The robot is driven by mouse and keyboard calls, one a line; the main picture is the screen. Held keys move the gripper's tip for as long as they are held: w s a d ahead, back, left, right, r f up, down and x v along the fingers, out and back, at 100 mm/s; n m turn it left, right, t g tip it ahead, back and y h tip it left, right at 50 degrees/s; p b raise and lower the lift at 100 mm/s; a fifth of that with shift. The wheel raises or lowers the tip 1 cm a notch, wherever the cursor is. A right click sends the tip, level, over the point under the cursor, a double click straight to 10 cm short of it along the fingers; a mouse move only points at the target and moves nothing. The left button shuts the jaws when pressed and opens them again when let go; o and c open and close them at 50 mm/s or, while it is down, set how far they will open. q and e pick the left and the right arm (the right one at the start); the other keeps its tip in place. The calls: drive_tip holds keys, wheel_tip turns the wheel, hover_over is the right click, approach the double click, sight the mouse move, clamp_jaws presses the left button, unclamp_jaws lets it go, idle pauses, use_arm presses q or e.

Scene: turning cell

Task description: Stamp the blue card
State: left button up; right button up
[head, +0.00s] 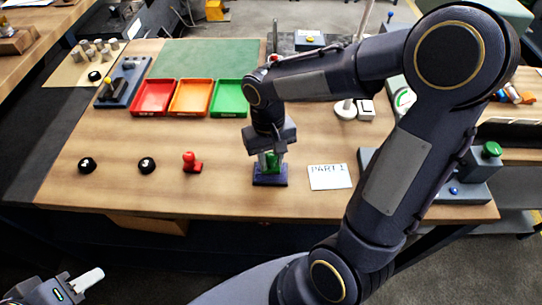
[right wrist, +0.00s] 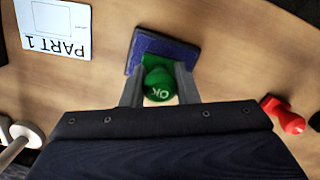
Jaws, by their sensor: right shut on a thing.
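My right gripper (head: 271,158) is shut on a green stamp (head: 270,163) with "OK" on its round knob; the stamp also shows in the right wrist view (right wrist: 159,85). The stamp is upright at a dark blue pad (head: 270,181), which also shows in the right wrist view (right wrist: 190,53); I cannot tell whether they touch. A white card (head: 330,177) marked "PART 1" lies to the right of the pad, with an empty printed box in the right wrist view (right wrist: 57,28). No plainly blue card shows. My left gripper (head: 75,287) is at the bottom left, off the table.
A red stamp (head: 191,162) stands left of the pad, with two black round knobs (head: 147,165) further left. Red (head: 153,97), orange (head: 190,97) and green (head: 229,98) trays stand behind. A grey box with a green button (head: 491,150) is at the right.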

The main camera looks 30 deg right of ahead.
drive_tip(key=shift+f+b, duration=0.4)
drive_tip(key=shift+f, duration=0.15)
idle(1.9)
wheel_tip(320, 180, up, 7)
drive_tip(key=p, duration=0.6)
drive_tip(key=shift+r, duration=0.1)
